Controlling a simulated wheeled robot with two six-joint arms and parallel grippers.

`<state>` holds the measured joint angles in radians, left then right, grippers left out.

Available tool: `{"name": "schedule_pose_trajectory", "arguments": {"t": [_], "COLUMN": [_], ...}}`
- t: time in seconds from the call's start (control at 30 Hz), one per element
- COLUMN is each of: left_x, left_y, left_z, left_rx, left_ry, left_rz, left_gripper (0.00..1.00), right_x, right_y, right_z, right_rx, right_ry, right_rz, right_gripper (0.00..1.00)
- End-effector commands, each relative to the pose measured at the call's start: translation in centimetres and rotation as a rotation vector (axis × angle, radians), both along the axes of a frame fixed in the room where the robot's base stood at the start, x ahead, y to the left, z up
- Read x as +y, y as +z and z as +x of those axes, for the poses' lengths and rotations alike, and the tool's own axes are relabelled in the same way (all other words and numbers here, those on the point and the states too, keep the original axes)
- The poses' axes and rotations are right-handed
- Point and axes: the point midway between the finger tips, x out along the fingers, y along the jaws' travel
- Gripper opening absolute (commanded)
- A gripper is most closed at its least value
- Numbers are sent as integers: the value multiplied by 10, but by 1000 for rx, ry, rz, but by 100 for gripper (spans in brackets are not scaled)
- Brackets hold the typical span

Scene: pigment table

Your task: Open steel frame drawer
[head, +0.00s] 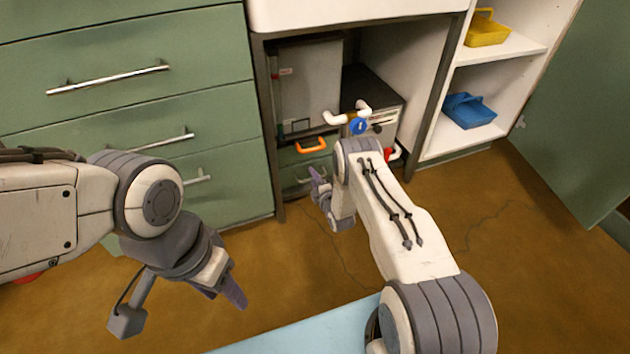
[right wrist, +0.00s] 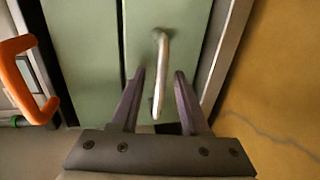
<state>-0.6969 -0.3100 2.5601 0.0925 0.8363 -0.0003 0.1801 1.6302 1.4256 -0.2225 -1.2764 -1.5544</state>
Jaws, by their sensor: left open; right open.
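Inside the dark steel frame (head: 264,110) under the white counter is a small green drawer (head: 293,175) with a metal bar handle. It looks shut. Above it is another green front with an orange handle (head: 310,146). My right gripper (head: 320,187) is in front of the lower drawer and partly hides it. In the right wrist view the metal handle (right wrist: 160,75) lies between the two open fingers of the gripper (right wrist: 158,85); contact cannot be told. My left gripper (head: 226,286) is open and empty over the floor at the lower left.
Green cabinet drawers (head: 110,125) with bar handles stand at the left. Open shelves hold a yellow tray (head: 487,30) and a blue tray (head: 468,110). Brown floor (head: 530,270) is clear at the right.

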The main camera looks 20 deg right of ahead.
Motion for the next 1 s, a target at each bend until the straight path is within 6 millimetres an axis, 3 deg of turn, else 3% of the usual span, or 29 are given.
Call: {"name": "schedule_pose_trajectory", "arguments": {"t": [0.17,0.27,0.3,1.0], "left_x": [0,0,0,0], "left_y": [1,1,1,1], "left_z": [0,0,0,0], "left_rx": [0,0,0,0], "left_ry": [0,0,0,0], "left_rz": [0,0,0,0], "left_gripper": [50,50,50,50], "right_x": [-2,-3,-3,-4], "right_y": [1,1,1,0], "right_z": [0,-1,-1,-1], "right_rx": [0,0,0,0], "right_ry": [-2,-3,-3,-6], "right_rz": [1,0,0,0], "right_gripper": [45,6,0,0]}}
